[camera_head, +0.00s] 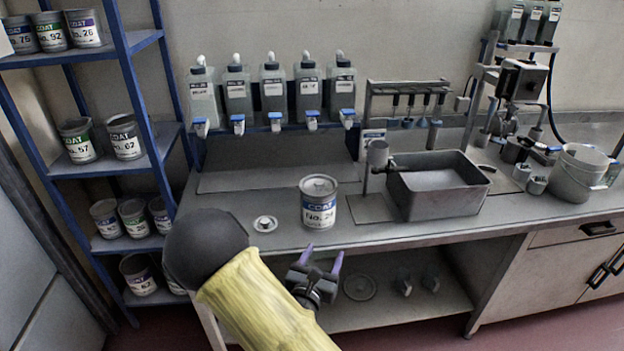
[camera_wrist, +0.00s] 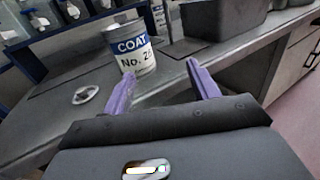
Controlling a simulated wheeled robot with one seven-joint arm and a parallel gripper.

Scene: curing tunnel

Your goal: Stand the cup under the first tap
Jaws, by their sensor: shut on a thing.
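My gripper (camera_head: 322,254) is low in front of the bench edge, with its purple fingers part-way apart. It also shows in the wrist view (camera_wrist: 162,80). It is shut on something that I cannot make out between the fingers. Several bottles with blue taps stand in a row at the back of the bench; the leftmost tap (camera_head: 201,127) is far from my gripper. Bare bench lies below the taps. I cannot tell which vessel is the task's cup.
A paint can, No. 26 (camera_head: 319,205), stands near the bench's front edge, and in the wrist view (camera_wrist: 130,48) beyond the fingers. A small white lid-like piece (camera_head: 265,223) lies left of it. A grey basin (camera_head: 440,190) and bucket (camera_head: 580,172) stand right. A blue rack (camera_head: 155,150) borders the left.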

